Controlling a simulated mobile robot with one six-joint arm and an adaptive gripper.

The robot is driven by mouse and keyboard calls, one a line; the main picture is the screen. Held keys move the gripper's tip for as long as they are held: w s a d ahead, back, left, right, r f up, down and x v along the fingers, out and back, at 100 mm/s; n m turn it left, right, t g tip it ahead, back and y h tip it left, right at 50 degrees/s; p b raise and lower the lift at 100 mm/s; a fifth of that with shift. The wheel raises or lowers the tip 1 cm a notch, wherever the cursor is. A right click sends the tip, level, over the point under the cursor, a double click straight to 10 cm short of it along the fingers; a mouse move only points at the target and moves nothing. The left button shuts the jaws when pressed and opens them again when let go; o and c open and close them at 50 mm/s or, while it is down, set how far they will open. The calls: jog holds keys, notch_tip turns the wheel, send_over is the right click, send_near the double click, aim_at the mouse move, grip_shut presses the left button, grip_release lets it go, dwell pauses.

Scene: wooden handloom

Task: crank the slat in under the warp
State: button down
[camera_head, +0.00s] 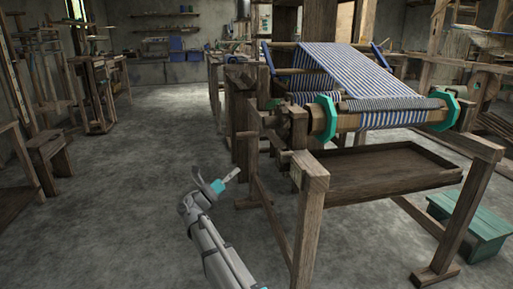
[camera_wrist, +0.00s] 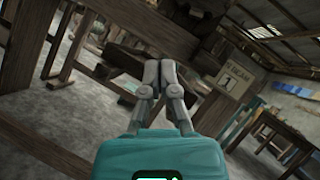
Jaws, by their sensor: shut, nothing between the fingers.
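The striped blue and white warp (camera_head: 340,62) stretches over the wooden handloom and wraps down around a beam. The warp beam roll (camera_head: 385,118) lies across the near side of the loom, with a teal octagonal flange (camera_head: 325,118) at its left and another teal flange (camera_head: 446,107) at its right. A dark slat-like strip lies along the top of the roll (camera_head: 392,103); I cannot tell if it is the slat. No crank handle shows clearly. My gripper (camera_head: 234,174) is left of the loom, apart from it. In the wrist view my gripper (camera_wrist: 161,65) is shut and empty.
A wooden loom post (camera_head: 310,215) stands right of my arm. A shallow wooden tray (camera_head: 385,182) sits under the beam, and a teal stool (camera_head: 480,228) stands at the right. The floor (camera_head: 120,220) to the left is clear.

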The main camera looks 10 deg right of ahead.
jog(key=shift+d+r, duration=0.1)
jog(key=shift+d, duration=0.05)
jog(key=w+a+r+p+x, duration=0.1)
jog(key=p+x, duration=0.7)
jog(key=x, duration=0.4)
jog(key=shift+w+r, duration=0.3)
jog(key=shift+r, duration=0.25)
jog(key=shift+w+a, duration=0.2)
jog(key=shift+a, duration=0.15)
